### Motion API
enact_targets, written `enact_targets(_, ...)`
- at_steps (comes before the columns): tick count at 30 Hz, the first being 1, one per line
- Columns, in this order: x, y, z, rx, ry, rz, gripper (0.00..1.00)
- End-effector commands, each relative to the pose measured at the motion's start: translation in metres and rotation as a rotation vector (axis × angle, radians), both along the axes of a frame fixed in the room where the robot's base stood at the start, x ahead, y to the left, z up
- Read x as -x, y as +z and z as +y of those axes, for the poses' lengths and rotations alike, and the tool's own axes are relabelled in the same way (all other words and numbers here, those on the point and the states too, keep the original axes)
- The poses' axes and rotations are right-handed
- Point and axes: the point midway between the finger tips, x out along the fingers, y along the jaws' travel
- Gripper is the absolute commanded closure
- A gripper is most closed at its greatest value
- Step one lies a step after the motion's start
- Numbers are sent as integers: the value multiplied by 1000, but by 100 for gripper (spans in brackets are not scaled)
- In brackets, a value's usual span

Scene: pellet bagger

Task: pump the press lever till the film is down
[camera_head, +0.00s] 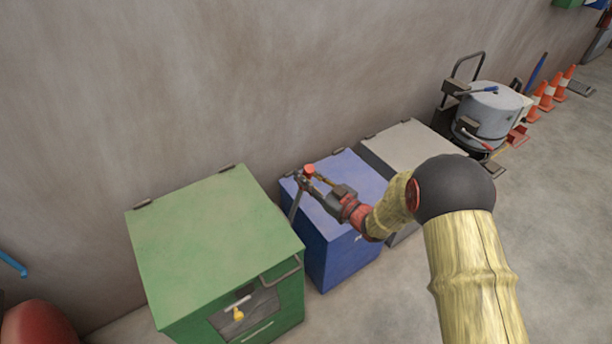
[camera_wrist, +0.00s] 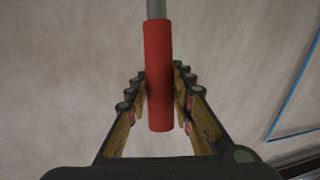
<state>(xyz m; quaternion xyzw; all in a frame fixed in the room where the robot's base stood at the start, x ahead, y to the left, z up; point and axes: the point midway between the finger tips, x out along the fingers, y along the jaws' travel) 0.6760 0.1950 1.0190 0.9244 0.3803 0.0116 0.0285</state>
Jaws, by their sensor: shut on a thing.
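The press lever is a grey rod (camera_head: 296,205) with a red grip. It stands tilted at the left side of the blue box (camera_head: 338,245), its red end at the top. My gripper (camera_head: 312,178) is shut on the red grip (camera_wrist: 158,75), above the blue box. In the wrist view the red grip sits between my two fingers, with its grey rod (camera_wrist: 156,9) running out at the top of the picture. I cannot make out the film in either view.
A green box (camera_head: 215,225) with a front handle and a small window stands close on the left. A grey box (camera_head: 405,145) stands to the right. Farther right are a grey drum (camera_head: 490,112) and orange cones (camera_head: 550,92). The wall is right behind. Open floor lies at the right.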

Motion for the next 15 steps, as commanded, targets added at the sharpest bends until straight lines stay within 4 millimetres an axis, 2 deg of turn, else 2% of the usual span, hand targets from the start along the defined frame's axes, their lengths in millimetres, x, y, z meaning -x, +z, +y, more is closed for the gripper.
enact_targets(7,0,0,0,0,0,0,100)
enact_targets(15,0,0,0,1,0,-1,100)
